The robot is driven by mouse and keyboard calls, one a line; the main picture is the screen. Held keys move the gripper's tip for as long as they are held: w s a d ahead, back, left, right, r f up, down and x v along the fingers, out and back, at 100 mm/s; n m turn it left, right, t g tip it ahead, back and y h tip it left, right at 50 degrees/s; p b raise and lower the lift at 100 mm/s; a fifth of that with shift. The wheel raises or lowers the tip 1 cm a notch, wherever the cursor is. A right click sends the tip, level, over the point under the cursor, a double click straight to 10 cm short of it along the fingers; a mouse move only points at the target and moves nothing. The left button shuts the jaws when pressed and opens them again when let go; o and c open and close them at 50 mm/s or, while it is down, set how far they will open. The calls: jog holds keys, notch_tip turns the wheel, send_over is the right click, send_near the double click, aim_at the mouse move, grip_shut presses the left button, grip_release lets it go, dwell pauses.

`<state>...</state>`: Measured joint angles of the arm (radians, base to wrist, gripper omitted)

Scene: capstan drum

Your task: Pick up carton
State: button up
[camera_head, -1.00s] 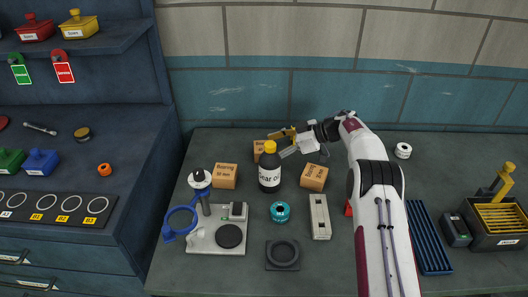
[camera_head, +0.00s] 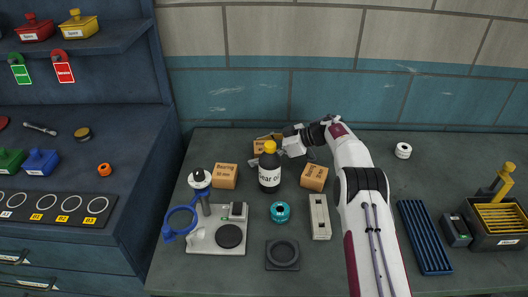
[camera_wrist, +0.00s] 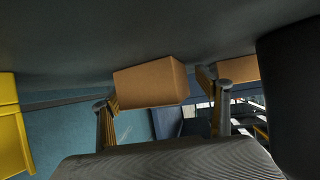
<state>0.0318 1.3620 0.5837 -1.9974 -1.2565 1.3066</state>
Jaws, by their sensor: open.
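The brown carton (camera_head: 259,146) at the back stands behind the oil bottle and is partly hidden by it and by my gripper. My gripper (camera_head: 268,147) is open and reaches in from the right at this carton, its fingertips partly hidden behind the bottle. In the wrist view the carton (camera_wrist: 150,84) shows between the two open fingers (camera_wrist: 163,98); I cannot tell whether either touches it. Two other brown cartons stand in front, a left one (camera_head: 224,177) labelled as bearing and a right one (camera_head: 314,178). Part of another carton (camera_wrist: 246,68) shows beyond the right finger.
The black oil bottle (camera_head: 270,177) with a yellow cap stands close in front of my gripper. A teal ring (camera_head: 281,212), a grey device (camera_head: 230,236) and a pale block (camera_head: 320,217) lie nearer. The wall (camera_head: 240,93) is close behind.

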aim_at(259, 146)
jog(key=c, duration=1.5)
jog(key=shift+o, duration=0.2)
jog(key=shift+r, duration=0.1)
jog(key=shift+r, duration=4.95)
